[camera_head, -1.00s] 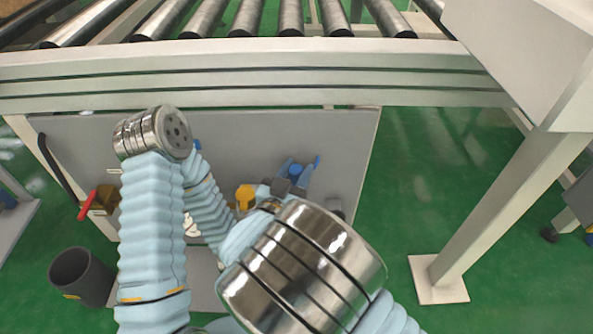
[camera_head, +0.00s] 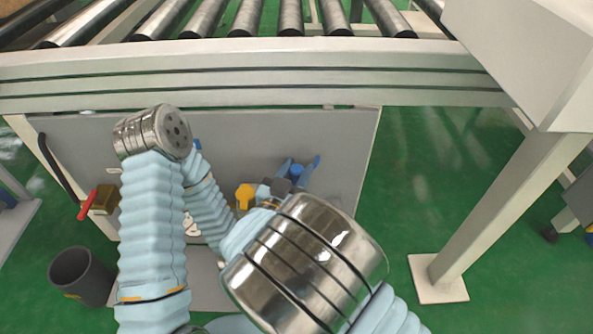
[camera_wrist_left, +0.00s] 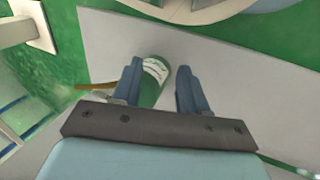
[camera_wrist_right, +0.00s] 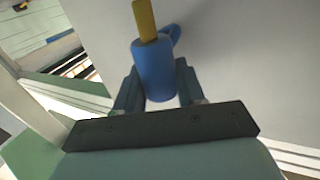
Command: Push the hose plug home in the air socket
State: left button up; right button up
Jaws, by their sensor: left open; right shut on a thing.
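A blue cylinder (camera_wrist_right: 153,72), which looks like the hose plug, sits between the fingers of my right gripper (camera_wrist_right: 158,85) in the right wrist view, with a yellow rod-like part (camera_wrist_right: 145,20) extending from its far end. My right gripper (camera_head: 301,167) is shut on it in front of the grey panel; the plug (camera_head: 297,171) shows small in the head view. A further blue piece (camera_wrist_right: 173,35) lies just behind it; I cannot tell whether this is the socket or whether they touch. My left gripper (camera_wrist_left: 158,85) is open, with a green labelled cylinder (camera_wrist_left: 154,78) beyond its fingers.
The grey panel (camera_head: 340,130) hangs under the roller conveyor frame (camera_head: 250,75). A yellow part (camera_head: 244,196) is left of my right gripper. A red-handled valve (camera_head: 88,205) and a dark bin (camera_head: 78,276) are at the left. A white post (camera_head: 490,210) stands at the right.

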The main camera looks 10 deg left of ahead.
pick_arm(q)
jog(key=shift+f+b, duration=1.3)
jog(key=shift+f, duration=0.05)
pick_arm(e)
jog(key=shift+f, duration=1.85)
jog(key=o, duration=1.2)
